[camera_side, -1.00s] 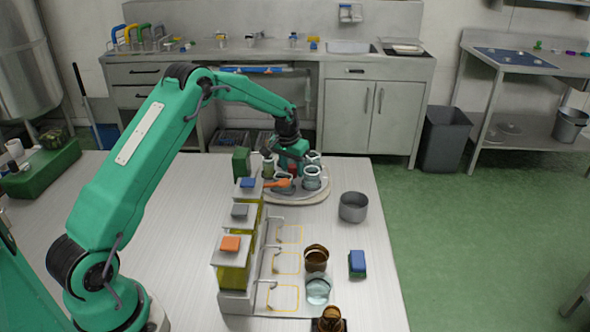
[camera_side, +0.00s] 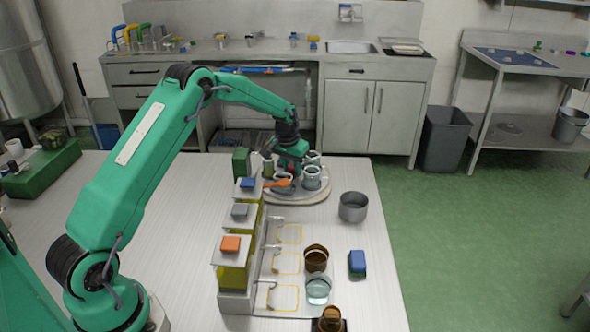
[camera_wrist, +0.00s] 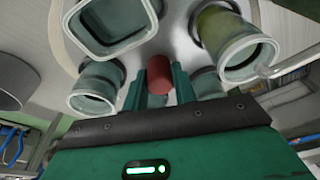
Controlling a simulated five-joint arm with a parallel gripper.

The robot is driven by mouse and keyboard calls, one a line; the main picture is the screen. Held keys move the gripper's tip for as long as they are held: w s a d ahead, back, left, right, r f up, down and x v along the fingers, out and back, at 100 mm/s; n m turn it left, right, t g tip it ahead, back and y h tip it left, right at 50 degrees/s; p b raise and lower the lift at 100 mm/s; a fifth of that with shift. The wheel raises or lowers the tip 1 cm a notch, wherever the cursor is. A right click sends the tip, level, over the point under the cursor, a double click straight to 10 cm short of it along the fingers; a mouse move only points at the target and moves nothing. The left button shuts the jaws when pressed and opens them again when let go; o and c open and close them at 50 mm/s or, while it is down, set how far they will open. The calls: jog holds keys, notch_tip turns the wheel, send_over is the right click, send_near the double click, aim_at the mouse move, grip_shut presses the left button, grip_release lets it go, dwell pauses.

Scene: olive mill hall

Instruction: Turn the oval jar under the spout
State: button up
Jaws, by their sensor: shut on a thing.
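A round pale turntable (camera_side: 322,196) carries several glass jars at the far end of the table. My gripper (camera_side: 290,168) reaches down over it. In the wrist view my green fingers (camera_wrist: 159,88) are shut on a red knob (camera_wrist: 159,72) in the middle of the turntable (camera_wrist: 172,38). Around the knob stand a rounded-square jar (camera_wrist: 110,50), a jar with greenish contents (camera_wrist: 262,55) and other clear jars (camera_wrist: 92,104). I cannot tell for sure which jar is the oval one. A metal spout (camera_wrist: 290,63) shows at the right, near the greenish jar.
Oil dispensers with blue, grey and orange (camera_side: 230,243) tops stand in a row before the turntable. Right of them are a grey pot (camera_side: 353,208), a brown jar (camera_side: 316,262), a clear jar (camera_side: 318,293) and a blue-and-green block (camera_side: 357,264). The table's right side has bare patches.

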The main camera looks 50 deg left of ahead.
aim_at(292, 166)
jog(key=o, duration=0.6)
jog(key=shift+o, duration=0.2)
jog(key=shift+r, duration=4)
jog(key=shift+o, duration=0.4)
jog(key=shift+f, duration=0.4)
jog(key=shift+f, duration=0.2)
jog(key=shift+f, duration=3.45)
